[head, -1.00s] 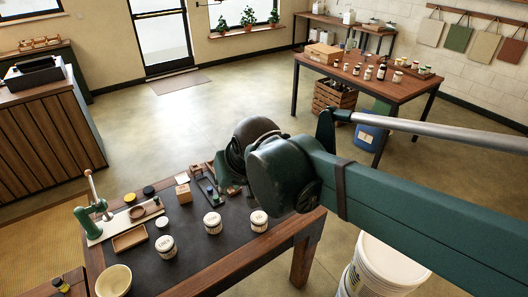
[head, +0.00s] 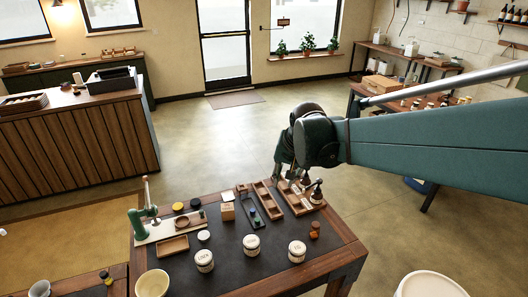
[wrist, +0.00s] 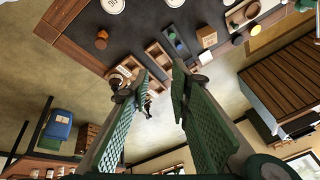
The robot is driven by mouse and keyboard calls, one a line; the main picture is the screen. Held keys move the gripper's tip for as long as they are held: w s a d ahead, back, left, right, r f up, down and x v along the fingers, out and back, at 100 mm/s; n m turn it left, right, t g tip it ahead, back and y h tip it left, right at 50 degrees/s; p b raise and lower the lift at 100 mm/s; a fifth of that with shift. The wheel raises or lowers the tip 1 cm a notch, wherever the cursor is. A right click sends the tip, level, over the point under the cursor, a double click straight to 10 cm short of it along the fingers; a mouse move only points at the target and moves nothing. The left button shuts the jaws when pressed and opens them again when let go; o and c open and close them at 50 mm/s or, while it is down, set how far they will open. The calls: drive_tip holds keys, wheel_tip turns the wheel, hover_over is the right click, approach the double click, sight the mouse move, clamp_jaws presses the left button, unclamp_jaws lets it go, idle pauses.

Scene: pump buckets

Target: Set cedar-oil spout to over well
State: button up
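A small dark pump bottle (head: 317,191) stands at the back right of the workbench, by a wooden tray with wells (head: 299,208). I cannot read its label, so I cannot tell if it is the cedar oil, nor which way its spout points. My gripper (head: 293,172) hangs just above and behind the tray, left of the bottle. In the wrist view my gripper (wrist: 161,78) has its two green fingers well apart, with nothing held between them. In that view the bottle (wrist: 117,82) is beside the left finger and partly hidden.
The workbench has a dark mat (head: 225,265). A white bucket (head: 430,286) is at the lower right.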

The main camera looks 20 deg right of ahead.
drive_tip(key=w+d+f+m+p, duration=0.1)
drive_tip(key=w+d+f+m, duration=0.1)
drive_tip(key=w+d+f, duration=0.2)
drive_tip(key=w+d+f+m+g+p, duration=0.1)
drive_tip(key=w+d+f, duration=0.4)
drive_tip(key=d, duration=0.5)
drive_tip(key=w+d+f+m+g+p, duration=0.1)
drive_tip(key=w+d+f+m+p, duration=0.2)
drive_tip(key=d, duration=0.5)
wheel_tip(320, 180, down, 2)
drive_tip(key=shift+w+f+m+y, duration=0.1)
drive_tip(key=shift+w+m+y, duration=0.3)
drive_tip(key=shift+w+m, duration=0.5)
drive_tip(key=shift+s+d+f, duration=0.1)
drive_tip(key=shift+s, duration=0.05)
drive_tip(key=x, duration=0.7)
drive_tip(key=shift+f, duration=0.35)
clamp_jaws()
